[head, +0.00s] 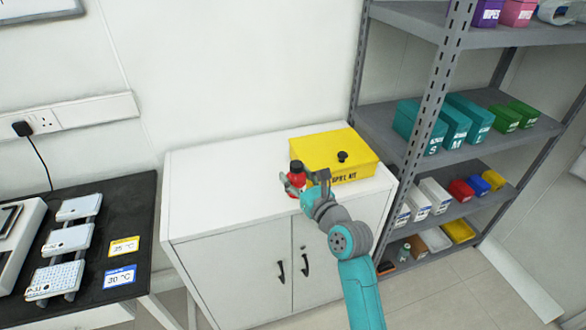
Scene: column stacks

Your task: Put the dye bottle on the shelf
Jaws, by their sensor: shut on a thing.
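The dye bottle (297,177) is red with a black cap and looks upright. My gripper (295,186) is shut on it from the right side, and its fingers hide part of the bottle. The bottle is over the white cabinet top, in front of the yellow spill kit box; I cannot tell if it touches the top. The grey metal shelf unit (437,85) stands at the right, with several boards holding boxes.
The yellow spill kit box (325,150) sits just behind my gripper on the white cabinet (215,190), whose left top is bare. Teal glove boxes (456,127) and green boxes (505,119) fill much of the middle board. A black bench (130,205) holds plates at left.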

